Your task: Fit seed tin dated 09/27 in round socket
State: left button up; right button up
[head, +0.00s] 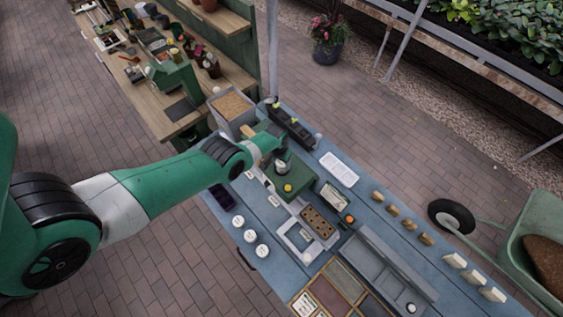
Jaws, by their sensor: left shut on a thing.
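My left gripper (282,166) reaches in from the left over the blue table, just above a green block (299,180). It is shut on a small pale thing, mostly hidden by the gripper and too small to identify for sure. A yellow round piece (288,188) shows on the block. Three round white-topped tins (250,236) stand in a row on the table's left side; their dates are not readable. A pale frame with an opening (298,236) lies right of them. I cannot make out which opening is the round socket. My right gripper is not in view.
A grey bin of grain (231,104) and a black tray (290,125) stand at the table's far end. A brown holed tray (318,222), a long grey trough (385,265) and a divided wooden box (345,283) crowd the near half. Small wooden blocks line the right edge.

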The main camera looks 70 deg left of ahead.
pick_arm(q)
jog(key=shift+f, duration=0.2)
jog(key=o, duration=1.5)
jog(key=shift+c, duration=0.2)
jog(key=shift+o, duration=0.4)
